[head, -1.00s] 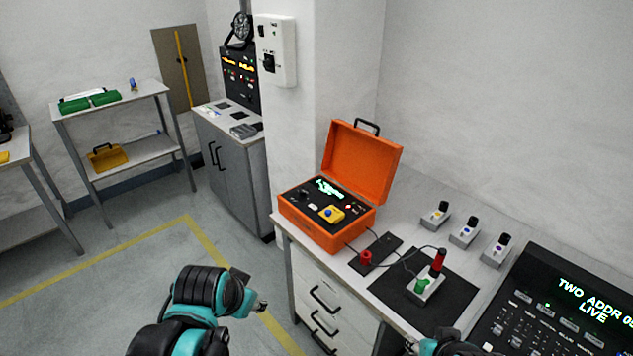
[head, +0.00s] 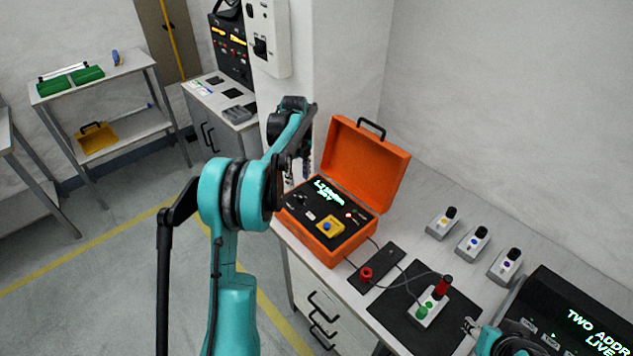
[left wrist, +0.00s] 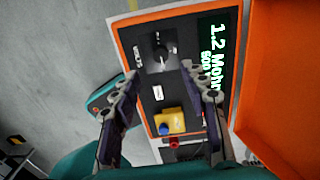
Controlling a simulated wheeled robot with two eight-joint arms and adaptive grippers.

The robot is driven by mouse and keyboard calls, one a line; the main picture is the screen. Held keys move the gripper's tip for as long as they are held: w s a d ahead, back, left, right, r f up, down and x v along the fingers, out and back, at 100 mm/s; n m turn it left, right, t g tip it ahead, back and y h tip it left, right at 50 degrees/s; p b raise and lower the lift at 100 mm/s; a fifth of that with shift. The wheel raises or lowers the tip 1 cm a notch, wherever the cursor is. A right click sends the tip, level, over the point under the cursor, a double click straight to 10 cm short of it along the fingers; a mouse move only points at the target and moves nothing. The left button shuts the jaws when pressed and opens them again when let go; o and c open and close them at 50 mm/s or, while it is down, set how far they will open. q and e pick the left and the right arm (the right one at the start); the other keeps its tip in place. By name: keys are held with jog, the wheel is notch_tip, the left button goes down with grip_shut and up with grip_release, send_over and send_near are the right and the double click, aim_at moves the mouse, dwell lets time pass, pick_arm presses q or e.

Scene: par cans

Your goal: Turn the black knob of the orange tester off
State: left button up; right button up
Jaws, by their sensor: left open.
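The orange tester (head: 365,165) stands with its lid up on the grey bench, its display lit green. Its black knob (head: 300,199) is at the left of the dark panel; it also shows in the left wrist view (left wrist: 160,54), beside a "VOLTS" label. I cannot read the knob's setting. My left gripper (head: 305,168) is above the left part of the tester, pointing down. In the left wrist view its fingers (left wrist: 160,70) are apart with the knob between and just beyond their tips, apparently not touching. My right gripper (head: 470,326) is at the lower right, its jaws unclear.
A yellow block with a blue button (head: 329,227) sits on the tester panel. A cable runs to a red plug (head: 366,274) and a grey box with red and green parts (head: 432,302). Several small grey switch boxes (head: 473,243) and a console (head: 575,315) are right.

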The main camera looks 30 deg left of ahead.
aim_at(300, 196)
pick_arm(q)
jog(key=shift+w+f, duration=0.2)
jog(key=shift+f, duration=0.1)
notch_tip(300, 196, down, 7)
jog(key=shift+f+b, duration=0.15)
jog(key=shift+b, duration=1.1)
jog(key=shift+s, duration=0.1)
grip_shut()
